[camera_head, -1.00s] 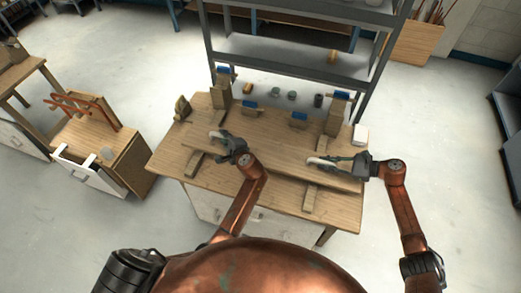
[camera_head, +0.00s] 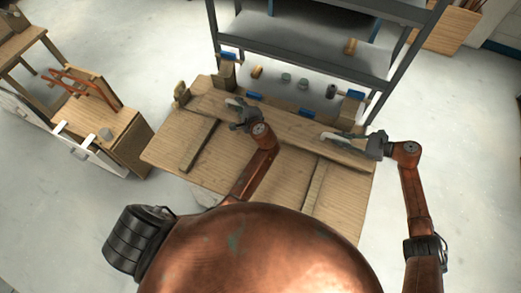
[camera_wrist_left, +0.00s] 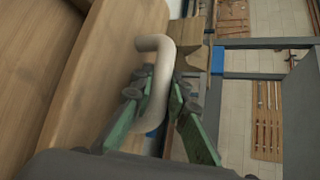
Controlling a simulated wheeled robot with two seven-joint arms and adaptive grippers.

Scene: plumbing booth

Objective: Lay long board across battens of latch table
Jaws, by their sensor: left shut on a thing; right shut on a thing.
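The long board (camera_head: 290,125) lies along the far side of the wooden latch table (camera_head: 160,151), over the far ends of two battens (camera_head: 198,145) (camera_head: 313,190). Whether it touches them, I cannot tell. My left gripper (camera_head: 238,106) is shut on the pale handle near the board's left end. In the left wrist view the curved handle (camera_wrist_left: 160,65) is between the green fingers (camera_wrist_left: 155,98), with wood (camera_wrist_left: 90,75) beside it. My right gripper (camera_head: 346,138) is shut on the handle (camera_head: 330,136) near the right end. Blue latch parts (camera_head: 254,97) (camera_head: 303,113) are just behind the board.
A grey metal shelf (camera_head: 300,55) stands close behind the table. Wooden posts with blue parts (camera_head: 231,56) (camera_head: 356,94) rise at the back corners. A wooden cabinet with a red clamp-like frame (camera_head: 85,86) is at left.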

